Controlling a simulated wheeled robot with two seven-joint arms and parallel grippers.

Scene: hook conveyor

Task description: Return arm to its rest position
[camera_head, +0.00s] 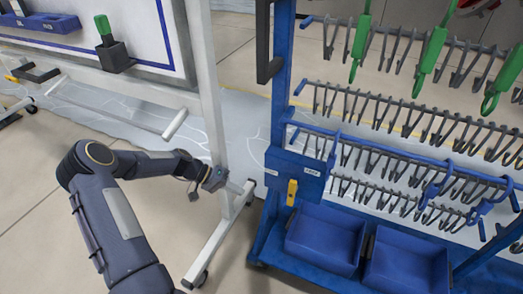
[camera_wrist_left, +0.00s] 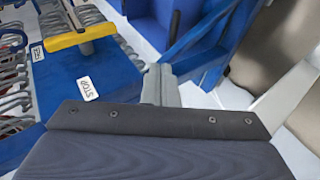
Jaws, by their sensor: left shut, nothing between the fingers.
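My left arm comes in from the left in the head view, bent at the elbow. Its gripper (camera_head: 216,180) is in front of the white frame's post, left of the blue hook rack (camera_head: 281,95). In the left wrist view the grey fingers (camera_wrist_left: 160,82) are together with nothing between them. A blue box with a STOP label (camera_wrist_left: 85,85) and a yellow handle (camera_wrist_left: 80,37) lies beyond them. My right gripper is not in view.
The rack carries rows of grey hooks, some with green (camera_head: 435,50) or blue hangers (camera_head: 440,182). Blue bins (camera_head: 325,238) sit at its base. A white wheeled frame (camera_head: 203,75) stands close by my left gripper. Floor at the lower left is open.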

